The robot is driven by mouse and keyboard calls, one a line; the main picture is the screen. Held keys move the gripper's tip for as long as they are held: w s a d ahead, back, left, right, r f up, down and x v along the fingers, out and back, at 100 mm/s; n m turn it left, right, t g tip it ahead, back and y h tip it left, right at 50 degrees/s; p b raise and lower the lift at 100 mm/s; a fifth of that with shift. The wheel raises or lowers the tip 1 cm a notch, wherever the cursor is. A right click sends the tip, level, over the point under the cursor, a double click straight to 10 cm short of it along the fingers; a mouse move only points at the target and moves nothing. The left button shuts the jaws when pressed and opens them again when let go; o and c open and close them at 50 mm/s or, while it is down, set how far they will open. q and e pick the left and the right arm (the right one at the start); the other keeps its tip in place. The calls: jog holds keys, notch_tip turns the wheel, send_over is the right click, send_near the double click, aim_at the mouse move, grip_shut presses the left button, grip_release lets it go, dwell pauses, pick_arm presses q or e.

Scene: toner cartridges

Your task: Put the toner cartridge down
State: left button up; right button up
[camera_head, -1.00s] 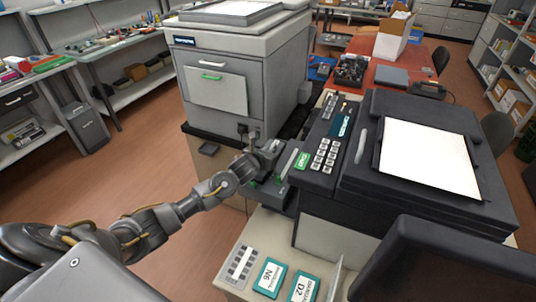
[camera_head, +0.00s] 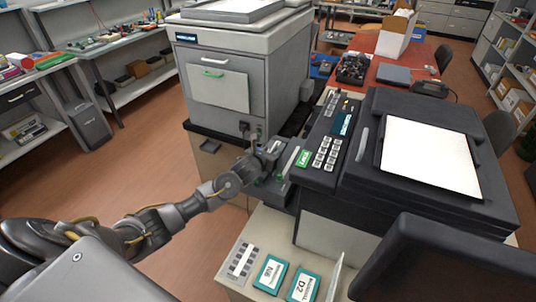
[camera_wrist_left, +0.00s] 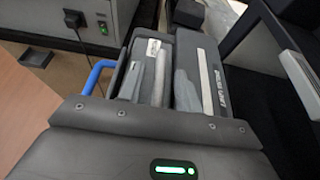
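A dark grey toner cartridge (camera_wrist_left: 208,75), long and box-shaped with a white label strip, lies beyond my left gripper in the left wrist view. In the head view, a dark unit with green parts (camera_head: 284,178) sits beside the black printer's left side. My left gripper (camera_head: 274,148) is at this unit; its fingers (camera_wrist_left: 172,78) reach over the dark parts in the left wrist view. The gap between the fingers is narrow and dark, so I cannot tell whether they grip the cartridge. My right gripper is not in view.
The black printer (camera_head: 410,150) stands close on the right, and a large grey machine (camera_head: 240,85) stands behind. A blue handle (camera_wrist_left: 96,76) is left of the fingers. Teal-edged cards (camera_head: 270,273) lie on the light tabletop in front.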

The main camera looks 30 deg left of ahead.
pick_arm(q)
jog(key=b+v, duration=0.2)
jog(key=v, duration=1)
jog(key=shift+r, duration=0.15)
jog(key=shift+a, duration=0.1)
